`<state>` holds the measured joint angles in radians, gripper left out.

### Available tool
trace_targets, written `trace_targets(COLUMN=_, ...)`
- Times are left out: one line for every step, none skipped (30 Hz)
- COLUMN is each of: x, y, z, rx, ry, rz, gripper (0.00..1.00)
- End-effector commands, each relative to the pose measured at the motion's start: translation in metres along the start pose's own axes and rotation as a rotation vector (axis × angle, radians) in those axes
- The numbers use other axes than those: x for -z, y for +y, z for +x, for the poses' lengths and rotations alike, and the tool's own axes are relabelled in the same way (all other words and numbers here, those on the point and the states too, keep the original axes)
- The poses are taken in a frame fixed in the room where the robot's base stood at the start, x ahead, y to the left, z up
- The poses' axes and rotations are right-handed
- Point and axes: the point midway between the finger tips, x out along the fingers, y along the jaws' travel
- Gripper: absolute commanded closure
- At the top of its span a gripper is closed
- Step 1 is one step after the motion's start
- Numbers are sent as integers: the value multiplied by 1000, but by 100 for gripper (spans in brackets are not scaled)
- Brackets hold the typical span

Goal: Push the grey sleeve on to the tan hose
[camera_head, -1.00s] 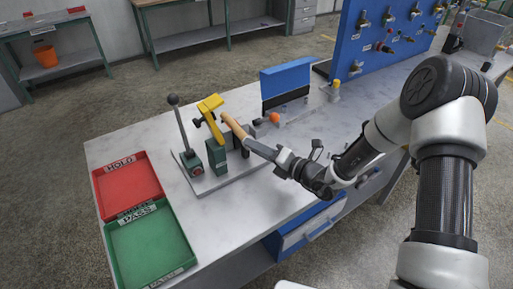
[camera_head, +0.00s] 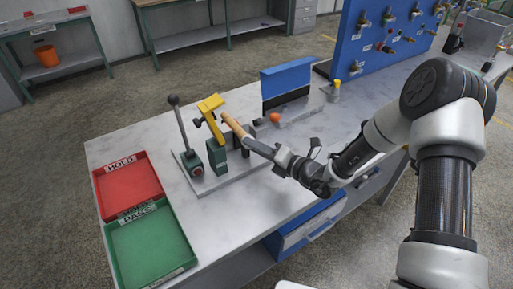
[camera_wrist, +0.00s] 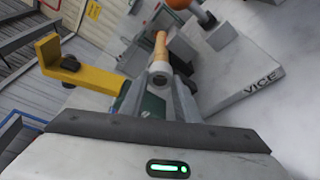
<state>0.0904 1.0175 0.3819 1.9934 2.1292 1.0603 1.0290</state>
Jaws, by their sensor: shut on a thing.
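The tan hose (camera_head: 235,127) slants up to the left from the fixture on the bench, beside a yellow clamp arm (camera_head: 210,104). The grey sleeve (camera_head: 258,147) is in line with the hose at its lower right end. The two meet or nearly meet; I cannot tell how far the sleeve covers the hose. My gripper (camera_head: 279,155) is shut on the sleeve. In the wrist view the sleeve's pale round end (camera_wrist: 160,69) shows between my fingers, with the tan hose (camera_wrist: 160,44) just beyond it.
A black-knobbed lever (camera_head: 183,130) stands left of the clamp. A red tray (camera_head: 98,192) and a green tray (camera_head: 110,249) lie at the bench's left end. A blue panel (camera_head: 286,78) stands behind. The yellow arm (camera_wrist: 88,77) is close in the wrist view.

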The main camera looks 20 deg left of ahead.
Motion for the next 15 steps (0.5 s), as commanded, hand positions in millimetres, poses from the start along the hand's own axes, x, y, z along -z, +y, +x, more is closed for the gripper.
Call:
trace_targets(x=0, y=0, z=2, rx=-1, ry=0, rz=0, gripper=96)
trace_targets(x=-1, y=0, z=2, rx=-1, ry=0, rz=0, gripper=96)
trace_targets(x=-1, y=0, z=3, rx=-1, ry=0, rz=0, gripper=96)
trace_targets(x=-1, y=0, z=4, rx=-1, ry=0, rz=0, gripper=96)
trace_targets(x=-1, y=0, z=5, rx=-1, ry=0, rz=0, gripper=96)
trace_targets(x=-2, y=0, z=6, rx=-1, ry=0, rz=0, gripper=96)
trace_targets(x=-2, y=0, z=6, rx=-1, ry=0, rz=0, gripper=96)
trace_targets(x=-2, y=0, z=7, rx=-1, ry=0, rz=0, gripper=96)
trace_targets(x=-2, y=0, z=8, rx=-1, ry=0, rz=1, gripper=96)
trace_targets(x=-2, y=0, z=9, rx=-1, ry=0, rz=1, gripper=96)
trace_targets(x=-3, y=0, z=10, rx=-1, ry=0, rz=1, gripper=96)
trace_targets(x=-3, y=0, z=10, rx=-1, ry=0, rz=1, gripper=96)
trace_targets(x=-3, y=0, z=11, rx=-1, ry=0, rz=1, gripper=96)
trace_targets(x=-3, y=0, z=12, rx=-1, ry=0, rz=1, gripper=96)
trace_targets(x=-4, y=0, z=12, rx=-1, ry=0, rz=1, gripper=68)
